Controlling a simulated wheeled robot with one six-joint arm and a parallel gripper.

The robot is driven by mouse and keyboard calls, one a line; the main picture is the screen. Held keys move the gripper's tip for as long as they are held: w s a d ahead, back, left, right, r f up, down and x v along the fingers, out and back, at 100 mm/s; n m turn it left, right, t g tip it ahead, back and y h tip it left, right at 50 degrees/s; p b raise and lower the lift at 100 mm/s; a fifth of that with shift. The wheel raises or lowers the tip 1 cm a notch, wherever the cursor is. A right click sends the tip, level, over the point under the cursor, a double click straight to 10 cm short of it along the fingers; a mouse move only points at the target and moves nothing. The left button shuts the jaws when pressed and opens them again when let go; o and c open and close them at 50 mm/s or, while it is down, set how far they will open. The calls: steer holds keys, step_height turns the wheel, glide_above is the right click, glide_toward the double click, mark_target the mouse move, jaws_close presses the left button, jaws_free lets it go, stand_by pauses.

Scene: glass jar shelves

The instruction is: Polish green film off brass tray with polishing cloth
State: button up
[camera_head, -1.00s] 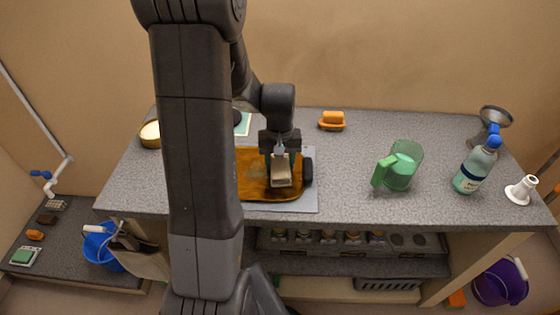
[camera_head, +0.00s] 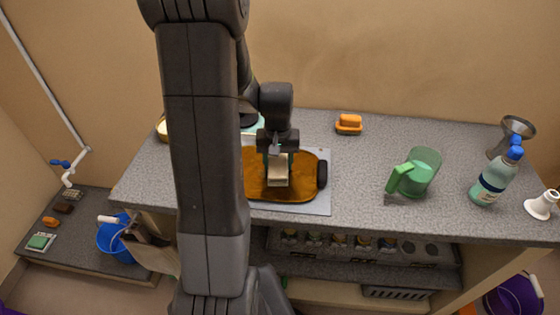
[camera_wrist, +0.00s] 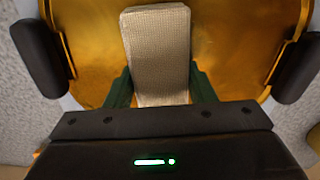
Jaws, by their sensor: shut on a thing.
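The brass tray (camera_head: 305,185) lies on a light grey mat on the counter, with dark handles at its ends. Its left part is hidden behind my arm in the head view. The polishing cloth (camera_head: 278,176) is a beige, textured pad. My gripper (camera_head: 278,157) is shut on the cloth and holds it over the tray, apparently against its surface. In the wrist view the cloth (camera_wrist: 158,50) sits between the green fingers, and the tray (camera_wrist: 225,45) behind it looks golden. I see no clear green film in the visible part, though some is hidden.
An orange brush (camera_head: 348,124) lies at the back. The counter between tray and jug is clear.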

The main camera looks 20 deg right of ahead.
mark_target(249, 167)
steer(key=shift+w+a, duration=0.55)
steer(key=shift+a, duration=0.35)
steer(key=shift+w+a, duration=0.5)
steer(key=shift+a, duration=0.35)
steer(key=shift+w+a, duration=0.6)
steer(key=shift+a, duration=0.35)
steer(key=shift+w+a, duration=0.55)
steer(key=shift+a, duration=0.35)
steer(key=shift+s+d, duration=0.6)
steer(key=shift+d, duration=0.35)
steer(key=shift+s+d, duration=0.55)
steer(key=shift+d, duration=0.4)
steer(key=shift+s+d, duration=0.6)
steer(key=shift+d, duration=0.35)
steer(key=shift+s+d, duration=0.55)
steer(key=shift+d, duration=0.35)
steer(key=shift+d, duration=0.1)
